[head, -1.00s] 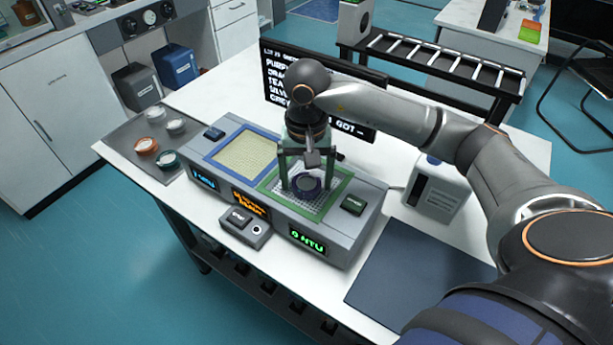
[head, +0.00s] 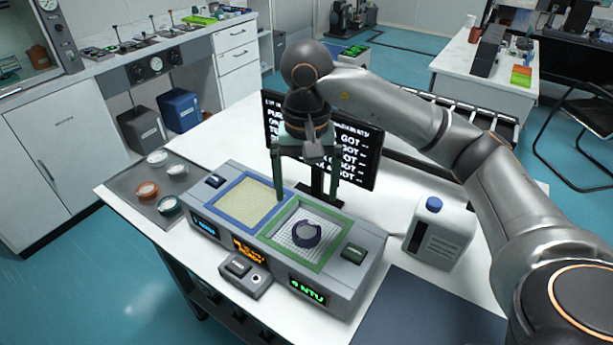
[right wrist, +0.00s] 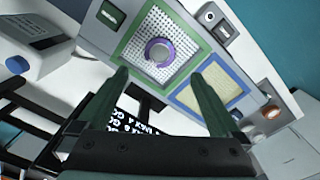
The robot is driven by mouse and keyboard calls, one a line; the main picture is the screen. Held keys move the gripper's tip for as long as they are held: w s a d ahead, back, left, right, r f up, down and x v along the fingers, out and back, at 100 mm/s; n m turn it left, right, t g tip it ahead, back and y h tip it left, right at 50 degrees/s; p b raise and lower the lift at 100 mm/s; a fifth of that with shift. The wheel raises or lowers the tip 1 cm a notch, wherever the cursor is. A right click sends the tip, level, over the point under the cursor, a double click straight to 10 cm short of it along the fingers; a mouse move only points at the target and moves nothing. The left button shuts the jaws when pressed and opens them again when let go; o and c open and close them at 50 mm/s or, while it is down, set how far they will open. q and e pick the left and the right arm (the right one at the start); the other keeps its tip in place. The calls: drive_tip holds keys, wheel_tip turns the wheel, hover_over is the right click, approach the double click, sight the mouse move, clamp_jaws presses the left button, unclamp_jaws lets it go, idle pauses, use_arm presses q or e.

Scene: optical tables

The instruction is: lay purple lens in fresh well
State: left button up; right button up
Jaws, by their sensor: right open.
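The purple lens (head: 306,235) is a dark ring with a purple rim. It lies on the white mesh inside the green-framed well (head: 318,267) of the grey two-well device. It also shows in the right wrist view (right wrist: 159,53), near the middle of that well. The blue-framed well (head: 247,186) beside it has a yellowish mesh and is empty. My right gripper (head: 306,192) is open and empty, raised above and behind the lens, apart from it. Its two green fingers show in the right wrist view (right wrist: 163,85). My left gripper is out of view.
A screen (head: 352,150) with a text list stands behind the device. A white jug with a blue cap (head: 440,232) stands at right. Several small dishes (head: 158,157) sit on a grey mat at left. A dark mat (head: 425,310) lies at front right.

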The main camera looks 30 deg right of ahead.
drive_tip(key=shift+r, duration=0.85)
